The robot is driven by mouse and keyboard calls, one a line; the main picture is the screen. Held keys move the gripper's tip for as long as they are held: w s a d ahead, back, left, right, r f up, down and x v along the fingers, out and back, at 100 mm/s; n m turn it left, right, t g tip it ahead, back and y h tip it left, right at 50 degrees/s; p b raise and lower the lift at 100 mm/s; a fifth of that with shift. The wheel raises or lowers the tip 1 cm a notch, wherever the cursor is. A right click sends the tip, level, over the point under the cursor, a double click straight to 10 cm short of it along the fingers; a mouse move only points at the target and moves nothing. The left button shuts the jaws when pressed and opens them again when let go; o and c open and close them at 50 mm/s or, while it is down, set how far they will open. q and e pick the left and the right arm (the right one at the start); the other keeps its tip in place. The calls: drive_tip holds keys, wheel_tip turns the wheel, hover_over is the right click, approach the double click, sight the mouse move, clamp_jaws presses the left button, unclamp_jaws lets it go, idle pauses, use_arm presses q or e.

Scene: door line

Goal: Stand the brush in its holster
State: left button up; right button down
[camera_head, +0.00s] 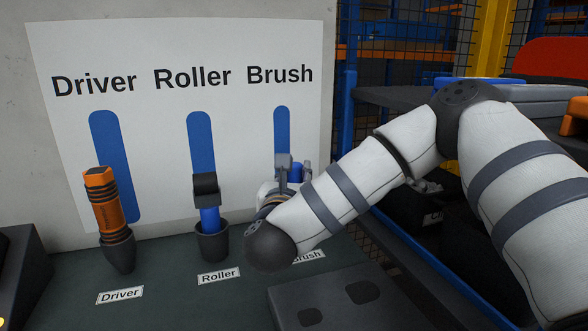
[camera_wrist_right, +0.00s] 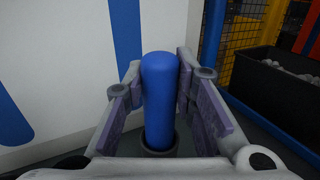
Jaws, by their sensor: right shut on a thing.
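The brush shows as an upright blue rounded handle (camera_wrist_right: 160,95) in the wrist view. A bit of its blue top (camera_head: 297,170) shows in the head view behind my arm. My right gripper (camera_head: 289,176) is shut on the handle, with its pads (camera_wrist_right: 164,98) to either side. A dark round holster rim (camera_wrist_right: 158,152) shows around the lower end of the handle. How deep the brush sits is hidden. In the head view my forearm covers the holster and part of the "Brush" label (camera_head: 309,256). My left gripper is not in view.
An orange driver (camera_head: 106,205) and a blue roller (camera_head: 209,215) stand in dark cups to the left. A white board (camera_head: 160,110) with blue outlines is behind them. Blue posts and mesh stand to the right, beside a dark bin (camera_wrist_right: 270,85).

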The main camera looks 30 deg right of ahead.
drive_tip(key=shift+f, duration=0.25)
drive_tip(key=c, duration=1.2)
unclamp_jaws()
drive_tip(key=shift+c, duration=0.2)
drive_tip(key=shift+r, duration=0.1)
